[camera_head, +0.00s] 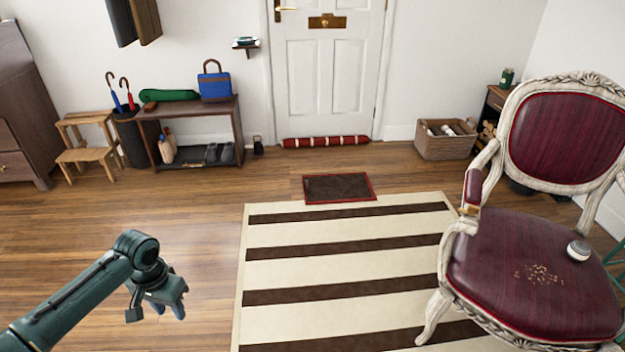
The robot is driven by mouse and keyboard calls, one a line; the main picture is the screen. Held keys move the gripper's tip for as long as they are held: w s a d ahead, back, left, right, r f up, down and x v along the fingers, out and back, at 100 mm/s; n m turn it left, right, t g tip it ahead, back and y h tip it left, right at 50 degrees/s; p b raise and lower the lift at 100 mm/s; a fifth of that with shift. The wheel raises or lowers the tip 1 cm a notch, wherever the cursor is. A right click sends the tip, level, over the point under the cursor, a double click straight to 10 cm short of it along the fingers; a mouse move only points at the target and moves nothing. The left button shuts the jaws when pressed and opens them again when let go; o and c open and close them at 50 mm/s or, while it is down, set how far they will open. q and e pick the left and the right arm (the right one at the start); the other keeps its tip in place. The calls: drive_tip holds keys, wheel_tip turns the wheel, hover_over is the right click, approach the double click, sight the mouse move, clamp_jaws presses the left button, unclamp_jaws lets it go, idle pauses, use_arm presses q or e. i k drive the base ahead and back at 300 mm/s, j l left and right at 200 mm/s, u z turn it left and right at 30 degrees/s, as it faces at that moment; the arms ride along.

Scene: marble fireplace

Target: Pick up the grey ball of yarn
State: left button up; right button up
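A small round grey ball (579,250), with a pale band, lies on the dark red seat of the ornate chair (520,285), toward the seat's right side. It looks like the grey ball of yarn, but its texture is too small to tell. My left gripper (168,309) is at the lower left above the wood floor, pointing down. Its two fingers look apart with nothing between them. It is far to the left of the chair, with the striped rug between. My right gripper is not in view.
The striped rug (345,270) lies flat between my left arm and the chair. The chair's carved armrest (473,190) stands at the seat's left side. Thin green bars (615,254) show at the right edge. A basket (445,144) and a bench (190,108) stand along the back wall.

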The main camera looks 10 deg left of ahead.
sight(577, 250)
drive_tip(key=i+u, duration=0.4)
drive_tip(key=i+l+u, duration=0.15)
drive_tip(key=u, duration=0.25)
drive_tip(key=i+l+u, duration=0.45)
drive_tip(key=i+l, duration=0.2)
drive_tip(key=i+l+u, duration=0.45)
drive_tip(key=l, duration=0.4)
drive_tip(key=i+l+u, duration=0.2)
drive_tip(key=l, duration=0.3)
drive_tip(key=i+l+u, duration=0.1)
drive_tip(key=l, duration=0.25)
drive_tip(key=i+l, duration=0.15)
drive_tip(key=l, duration=0.2)
drive_tip(key=i+l+u, duration=0.15)
drive_tip(key=l, duration=0.2)
drive_tip(key=k, duration=0.05)
